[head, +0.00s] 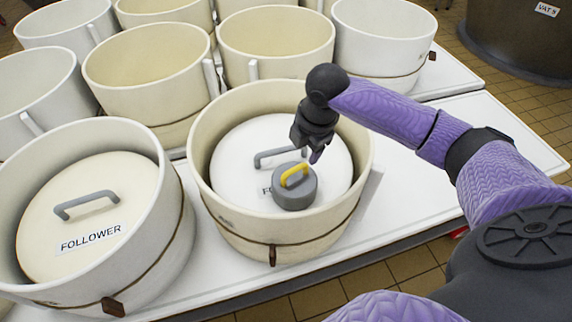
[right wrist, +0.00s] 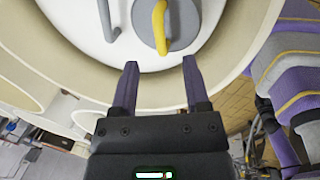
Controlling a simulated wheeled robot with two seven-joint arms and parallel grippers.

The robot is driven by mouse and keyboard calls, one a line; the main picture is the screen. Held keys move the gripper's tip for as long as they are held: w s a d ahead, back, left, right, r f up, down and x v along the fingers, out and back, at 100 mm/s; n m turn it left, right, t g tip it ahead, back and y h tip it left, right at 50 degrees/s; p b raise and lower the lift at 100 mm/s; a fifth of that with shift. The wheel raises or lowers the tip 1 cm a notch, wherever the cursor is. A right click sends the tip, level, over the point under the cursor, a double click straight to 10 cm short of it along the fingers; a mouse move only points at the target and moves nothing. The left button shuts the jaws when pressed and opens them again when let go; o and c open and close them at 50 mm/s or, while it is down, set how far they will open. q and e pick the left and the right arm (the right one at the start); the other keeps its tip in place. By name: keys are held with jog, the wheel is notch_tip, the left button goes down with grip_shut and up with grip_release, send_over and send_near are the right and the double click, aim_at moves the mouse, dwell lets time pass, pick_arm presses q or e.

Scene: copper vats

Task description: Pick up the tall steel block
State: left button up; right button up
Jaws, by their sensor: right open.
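The steel block is a grey round block (head: 293,199) with a yellow handle (head: 296,174). It stands on a white follower lid (head: 240,150) inside the cream vat at the centre of the head view. The block also shows at the top of the right wrist view (right wrist: 146,26), with its yellow handle (right wrist: 160,25) upright in the picture. My right gripper (head: 316,156) is above the vat, close to the block and apart from it. In the right wrist view its two fingers (right wrist: 160,64) are spread with nothing between them. My left gripper is out of view.
The vat's rim (head: 364,150) surrounds the block. The lid's grey handle (head: 280,155) is just behind it. A second vat with a FOLLOWER lid (head: 95,215) stands at left, and several open vats (head: 150,60) stand behind. The white table (head: 430,190) is bare at right.

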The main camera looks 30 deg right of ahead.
aim_at(296, 168)
jog(key=f, duration=0.1)
jog(key=f+b, duration=0.1)
jog(key=f, duration=0.1)
jog(key=f+b, duration=0.1)
jog(key=f, duration=0.1)
jog(key=shift+w+a, duration=0.25)
jog(key=shift+w, duration=0.1)
jog(key=f+b, duration=0.2)
jog(key=w+a+f+b, duration=0.1)
jog(key=f, duration=0.1)
jog(key=shift+f, duration=0.1)
jog(key=shift+d+r, duration=0.1)
jog(key=shift+r, duration=0.1)
grip_shut()
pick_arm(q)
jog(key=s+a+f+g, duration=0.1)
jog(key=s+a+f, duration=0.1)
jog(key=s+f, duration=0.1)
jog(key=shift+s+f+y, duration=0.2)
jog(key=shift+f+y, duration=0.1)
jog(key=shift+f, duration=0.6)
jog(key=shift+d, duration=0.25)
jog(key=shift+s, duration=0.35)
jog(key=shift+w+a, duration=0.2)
pick_arm(e)
jog(key=shift+w, duration=0.1)
